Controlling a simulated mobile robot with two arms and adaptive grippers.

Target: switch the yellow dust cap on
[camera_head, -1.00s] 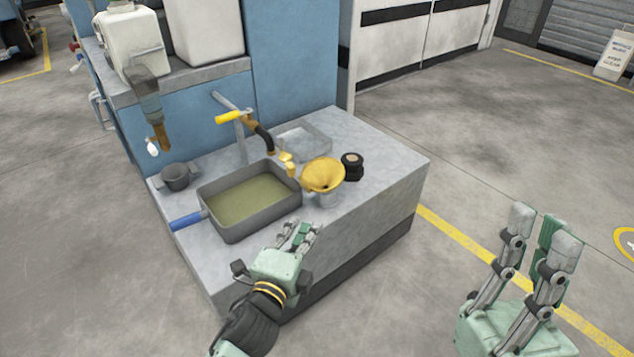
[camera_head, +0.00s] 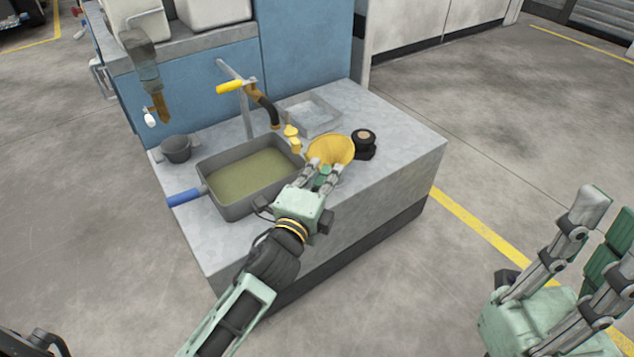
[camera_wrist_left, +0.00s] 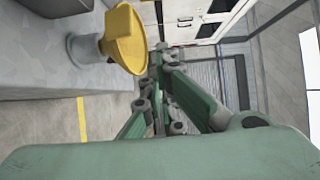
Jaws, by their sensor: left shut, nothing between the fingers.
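A small yellow cap-like piece (camera_head: 292,131) shows at the end of the black hose (camera_head: 266,108), beside the far right corner of the drain tray; I take it for the dust cap. A second small yellow piece (camera_head: 296,146) is just below it. My left gripper (camera_head: 322,172) is shut and empty, in front of the yellow funnel (camera_head: 332,149) and overlapping its lower edge; I cannot tell whether they touch. In the left wrist view the fingers (camera_wrist_left: 158,62) are beside the funnel (camera_wrist_left: 126,38), and the cap is not visible. My right gripper (camera_head: 607,222) is open and empty, off to the right.
A black round fitting (camera_head: 364,143) stands right of the funnel. A shallow clear tray (camera_head: 312,115) lies behind. The bench's right front is clear.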

